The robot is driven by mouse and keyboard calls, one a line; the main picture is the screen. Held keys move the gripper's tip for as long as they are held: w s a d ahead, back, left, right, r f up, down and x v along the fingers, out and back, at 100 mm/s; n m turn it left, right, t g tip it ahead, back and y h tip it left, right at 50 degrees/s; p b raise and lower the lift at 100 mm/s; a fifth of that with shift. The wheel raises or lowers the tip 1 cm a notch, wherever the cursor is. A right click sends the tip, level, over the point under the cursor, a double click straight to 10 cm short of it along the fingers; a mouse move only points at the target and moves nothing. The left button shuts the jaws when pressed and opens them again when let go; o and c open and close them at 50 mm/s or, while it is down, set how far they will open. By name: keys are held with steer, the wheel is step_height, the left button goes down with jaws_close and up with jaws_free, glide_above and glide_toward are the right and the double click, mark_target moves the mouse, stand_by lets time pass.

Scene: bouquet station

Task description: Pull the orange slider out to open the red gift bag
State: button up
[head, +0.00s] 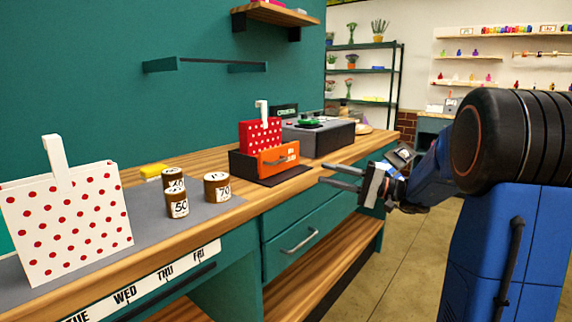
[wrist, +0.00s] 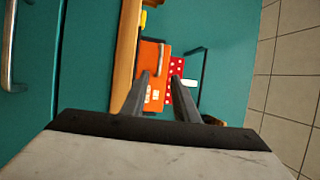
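The red gift bag (head: 259,135) with white dots and a white handle stands upright in a dark holder (head: 242,165) on the wooden counter. The orange slider (head: 279,158) with a metal handle is at the holder's front, before the bag. In the wrist view the orange slider (wrist: 153,70) lies ahead between and beyond my fingers, with the red dotted bag (wrist: 176,72) just right of it. My gripper (head: 340,178) is open and empty, in front of the counter to the right of the slider, apart from it. The wrist view also shows my two fingers (wrist: 160,95) spread.
A grey machine (head: 318,138) stands behind the holder. A drawer handle (head: 300,242) juts out below the counter. Floor to the right is clear.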

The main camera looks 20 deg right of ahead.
steer(key=x, duration=1.4)
steer(key=shift+w+a+f, duration=0.1)
steer(key=shift+a+f, duration=0.05)
steer(key=shift+c, duration=0.3)
